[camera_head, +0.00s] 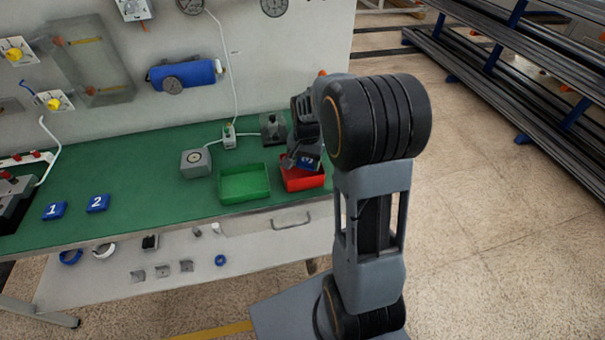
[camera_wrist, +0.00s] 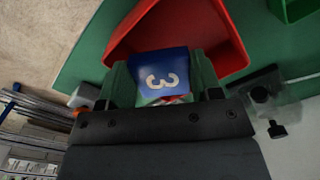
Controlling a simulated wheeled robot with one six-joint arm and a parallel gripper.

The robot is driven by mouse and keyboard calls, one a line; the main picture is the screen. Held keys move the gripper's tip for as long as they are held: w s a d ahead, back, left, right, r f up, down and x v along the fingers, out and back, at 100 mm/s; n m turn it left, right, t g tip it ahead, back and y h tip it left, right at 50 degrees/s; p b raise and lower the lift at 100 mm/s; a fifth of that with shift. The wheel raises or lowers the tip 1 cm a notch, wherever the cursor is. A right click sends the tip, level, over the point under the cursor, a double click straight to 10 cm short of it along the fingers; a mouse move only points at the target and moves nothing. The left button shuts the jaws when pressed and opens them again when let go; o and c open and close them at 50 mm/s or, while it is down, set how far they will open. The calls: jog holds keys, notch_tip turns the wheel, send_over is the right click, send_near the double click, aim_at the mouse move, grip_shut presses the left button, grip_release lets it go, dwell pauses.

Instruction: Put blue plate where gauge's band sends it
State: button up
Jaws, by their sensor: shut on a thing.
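My gripper (camera_wrist: 162,88) is shut on a blue plate (camera_wrist: 160,68) with a white 3 on it. In the head view the blue plate (camera_head: 307,163) shows at the red tray, partly hidden by my arm. The red tray (camera_head: 301,184) stands on the green bench, and the plate is over it; I cannot tell whether they touch. The red tray (camera_wrist: 225,30) fills the upper middle of the wrist view. A green tray (camera_head: 244,193) stands left of the red one. A grey box with a round dial (camera_head: 196,162) sits behind the green tray; its reading is too small to tell.
Blue plates marked 1 (camera_head: 54,211) and 2 (camera_head: 98,203) lie on the green bench (camera_head: 150,180) at left. A dark fixture (camera_head: 272,127) stands behind the red tray. Round gauges (camera_head: 192,5) and a blue cylinder (camera_head: 185,74) are on the wall panel.

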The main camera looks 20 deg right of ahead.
jog(key=o, duration=1.1)
notch_tip(320, 180, up, 14)
jog(key=shift+f, duration=0.1)
dwell(0.4)
jog(key=s+a+f+n+t, duration=0.1)
jog(key=s+a+n, duration=0.2)
jog(key=s, duration=0.2)
jog(key=s+a+f+n+t, duration=0.1)
jog(key=s+a+n, duration=0.1)
jog(key=s, duration=0.3)
jog(key=s+a+f+n+t, duration=0.1)
jog(key=s+a+n, duration=0.2)
jog(key=s, duration=0.2)
jog(key=shift+s+a+f+n+t, duration=0.1)
jog(key=shift+a+f+n+t, duration=0.2)
jog(key=shift+a+t, duration=0.1)
